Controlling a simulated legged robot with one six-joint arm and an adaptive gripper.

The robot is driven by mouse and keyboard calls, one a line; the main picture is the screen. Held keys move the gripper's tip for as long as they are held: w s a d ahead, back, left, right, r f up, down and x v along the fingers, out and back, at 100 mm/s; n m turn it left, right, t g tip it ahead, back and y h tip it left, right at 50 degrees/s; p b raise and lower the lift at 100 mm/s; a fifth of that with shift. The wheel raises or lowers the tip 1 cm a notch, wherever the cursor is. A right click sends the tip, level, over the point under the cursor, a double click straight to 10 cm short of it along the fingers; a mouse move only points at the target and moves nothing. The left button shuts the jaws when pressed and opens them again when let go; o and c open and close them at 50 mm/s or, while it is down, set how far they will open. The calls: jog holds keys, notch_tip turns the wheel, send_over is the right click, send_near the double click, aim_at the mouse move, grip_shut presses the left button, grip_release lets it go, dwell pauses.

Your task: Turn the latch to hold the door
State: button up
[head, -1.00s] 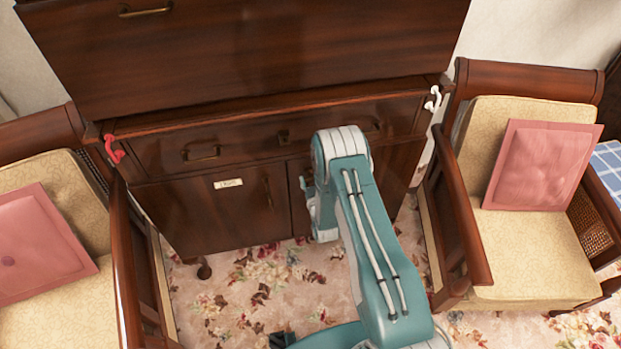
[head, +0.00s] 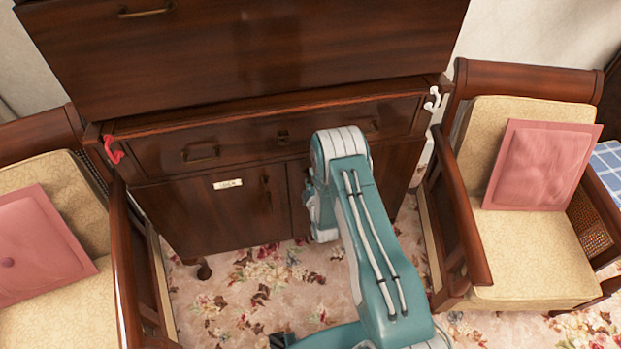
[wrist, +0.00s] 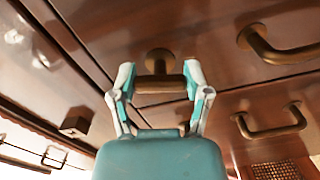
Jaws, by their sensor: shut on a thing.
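The latch (wrist: 160,84) is a brown bar on a round base, in the middle of the wrist view. It sits on the dark wooden cabinet front by the seam between panels. My gripper (wrist: 159,79) is shut on it, with one pale and teal finger at each end of the bar. In the head view my arm hides the gripper's fingers and the latch. The cabinet door (head: 215,215) with a small white label (head: 228,184) shows to the left of my arm and looks closed.
A red hook (head: 113,149) and a white hook (head: 432,98) are at the cabinet's top corners. An armchair with a pink cushion (head: 545,165) stands on the right, another (head: 40,240) on the left. Flowered carpet (head: 270,280) lies between them.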

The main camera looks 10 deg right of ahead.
jog(key=shift+a+f+n, duration=0.1)
jog(key=shift+a+n, duration=0.1)
jog(key=shift+n, duration=1.4)
jog(key=shift+s, duration=0.1)
jog(key=o, duration=1.2)
jog(key=shift+f, duration=0.1)
jog(key=shift+c, duration=0.2)
jog(key=shift+a, duration=0.1)
jog(key=shift+s, duration=0.2)
jog(key=s, duration=1.1)
jog(key=shift+s, duration=0.2)
